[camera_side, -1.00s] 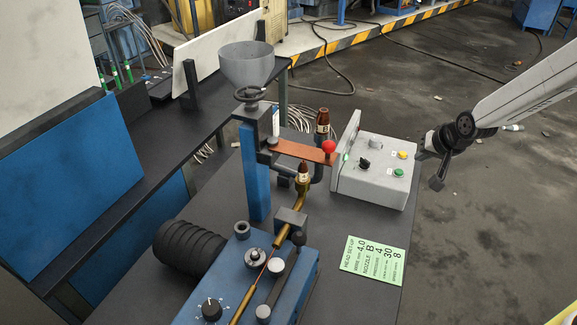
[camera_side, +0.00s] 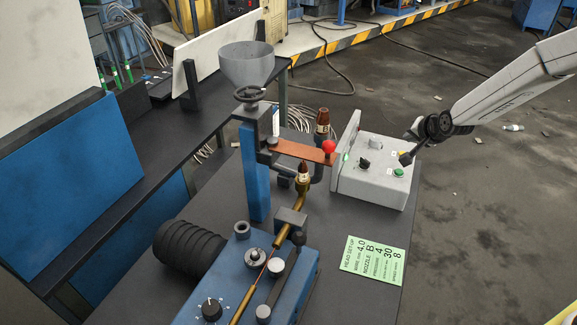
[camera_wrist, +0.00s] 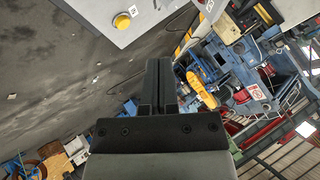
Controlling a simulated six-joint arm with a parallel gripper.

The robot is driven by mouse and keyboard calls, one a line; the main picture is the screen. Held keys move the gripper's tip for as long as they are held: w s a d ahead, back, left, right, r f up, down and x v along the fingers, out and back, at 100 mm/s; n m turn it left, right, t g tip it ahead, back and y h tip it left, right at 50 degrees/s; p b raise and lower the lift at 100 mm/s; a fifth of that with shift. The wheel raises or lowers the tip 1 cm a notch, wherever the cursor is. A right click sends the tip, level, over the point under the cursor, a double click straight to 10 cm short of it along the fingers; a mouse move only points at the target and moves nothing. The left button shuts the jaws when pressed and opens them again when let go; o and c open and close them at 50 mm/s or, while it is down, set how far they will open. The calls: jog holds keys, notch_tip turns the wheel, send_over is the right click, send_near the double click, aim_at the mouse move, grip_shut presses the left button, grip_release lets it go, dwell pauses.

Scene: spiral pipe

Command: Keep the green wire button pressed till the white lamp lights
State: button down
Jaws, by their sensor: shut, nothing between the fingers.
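The grey control box (camera_side: 370,195) stands at the table's right edge. A green button (camera_side: 398,172) is on its top, near the right front; this may be the green wire button. My gripper (camera_side: 405,159) is shut and empty. Its tip is just behind the green button, in front of the yellow button's place, and appears apart from the green one. I cannot make out a white lamp or any lit lamp.
A black knob (camera_side: 365,162) is on the box, left of the buttons. A green card (camera_side: 373,260) lies on the table in front.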

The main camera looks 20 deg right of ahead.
aim_at(400, 173)
jog(key=shift+f, duration=0.2)
jog(key=shift+f, duration=4.2)
jog(key=shift+f, duration=0.15)
jog(key=shift+f, duration=0.3)
jog(key=shift+f, duration=0.4)
dwell(1.4)
jog(key=shift+r, duration=0.1)
dwell(0.8)
jog(key=shift+r, duration=0.75)
